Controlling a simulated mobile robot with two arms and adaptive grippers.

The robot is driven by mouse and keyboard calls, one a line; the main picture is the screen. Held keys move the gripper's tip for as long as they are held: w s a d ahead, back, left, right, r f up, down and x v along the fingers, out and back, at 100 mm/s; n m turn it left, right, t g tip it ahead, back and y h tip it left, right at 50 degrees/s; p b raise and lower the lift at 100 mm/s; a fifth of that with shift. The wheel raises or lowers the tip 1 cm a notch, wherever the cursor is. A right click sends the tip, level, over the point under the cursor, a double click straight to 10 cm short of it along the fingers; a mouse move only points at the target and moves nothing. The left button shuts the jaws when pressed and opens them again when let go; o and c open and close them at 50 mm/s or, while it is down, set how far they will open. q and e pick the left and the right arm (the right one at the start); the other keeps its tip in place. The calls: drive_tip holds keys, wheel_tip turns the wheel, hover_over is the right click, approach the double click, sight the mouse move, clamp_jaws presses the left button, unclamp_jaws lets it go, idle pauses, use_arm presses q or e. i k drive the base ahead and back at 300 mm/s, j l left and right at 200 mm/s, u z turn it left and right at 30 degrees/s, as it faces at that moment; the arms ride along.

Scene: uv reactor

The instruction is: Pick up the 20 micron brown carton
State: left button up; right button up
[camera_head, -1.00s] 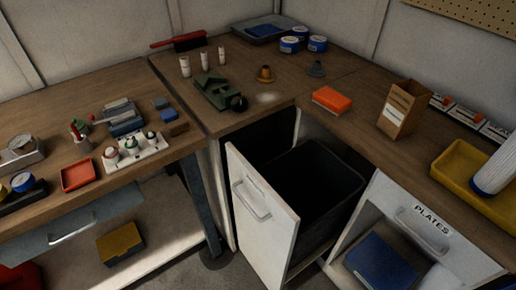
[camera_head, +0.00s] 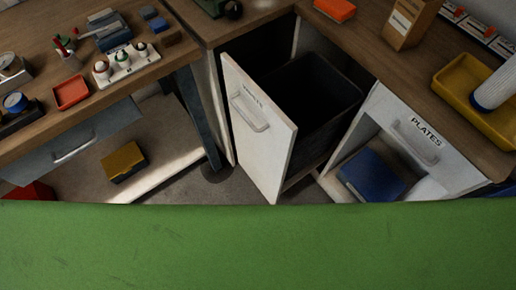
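A tall brown carton (camera_head: 408,22) with a pale label stands on the right-hand wooden counter (camera_head: 372,55), near the top edge of the head view. Its top is cut off by the picture edge, and its label is too small to read. Neither of my grippers is in view.
A large green surface (camera_head: 258,248) fills the bottom; I cannot tell what it is. Below the counters, a white waste drawer (camera_head: 262,140) stands open with a black bin (camera_head: 335,108). A yellow tray (camera_head: 462,92) with a white roll (camera_head: 495,85) lies right of the carton.

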sight(408, 21)
drive_tip(key=l+z, duration=0.4)
drive_tip(key=i+l+z, duration=0.1)
drive_tip(key=l+z, duration=0.25)
drive_tip(key=i+l+z, duration=0.15)
drive_tip(key=l+z, duration=0.25)
drive_tip(key=j, duration=0.1)
